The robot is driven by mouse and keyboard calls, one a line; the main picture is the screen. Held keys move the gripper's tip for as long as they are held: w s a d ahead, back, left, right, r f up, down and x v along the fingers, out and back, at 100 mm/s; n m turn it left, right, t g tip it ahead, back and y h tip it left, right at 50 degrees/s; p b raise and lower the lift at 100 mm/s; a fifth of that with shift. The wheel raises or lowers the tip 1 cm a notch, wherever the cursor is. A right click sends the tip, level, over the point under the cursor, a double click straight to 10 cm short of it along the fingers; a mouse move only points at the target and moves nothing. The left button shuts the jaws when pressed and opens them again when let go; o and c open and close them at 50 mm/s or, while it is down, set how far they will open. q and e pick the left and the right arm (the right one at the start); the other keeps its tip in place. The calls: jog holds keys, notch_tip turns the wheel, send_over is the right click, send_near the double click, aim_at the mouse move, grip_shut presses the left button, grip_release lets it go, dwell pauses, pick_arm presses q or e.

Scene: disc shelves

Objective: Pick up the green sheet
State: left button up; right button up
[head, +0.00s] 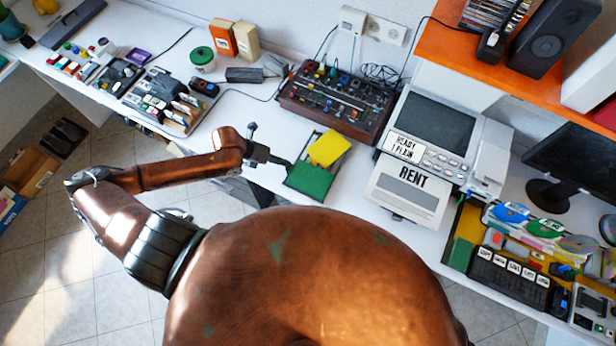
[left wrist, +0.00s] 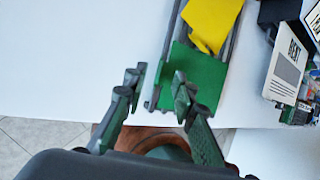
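The green sheet (head: 310,181) lies at the near end of a dark tray on the white desk. It also shows in the left wrist view (left wrist: 205,72). A yellow sheet (head: 328,149) lies just beyond it on the same tray. My left gripper (head: 288,164) is at the green sheet's left edge. In the left wrist view its fingers (left wrist: 157,90) are apart, with the sheet's left edge between them and the right finger overlapping the green. I cannot tell whether either finger touches the sheet. My right gripper is in neither view.
A mixer-like console (head: 335,103) stands behind the tray. The desk's front edge runs close to the tray. Bare desk (head: 262,120) lies left of the tray.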

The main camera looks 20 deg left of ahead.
pick_arm(q)
jog(key=shift+x, duration=1.75)
jog(key=shift+w, duration=0.1)
grip_shut()
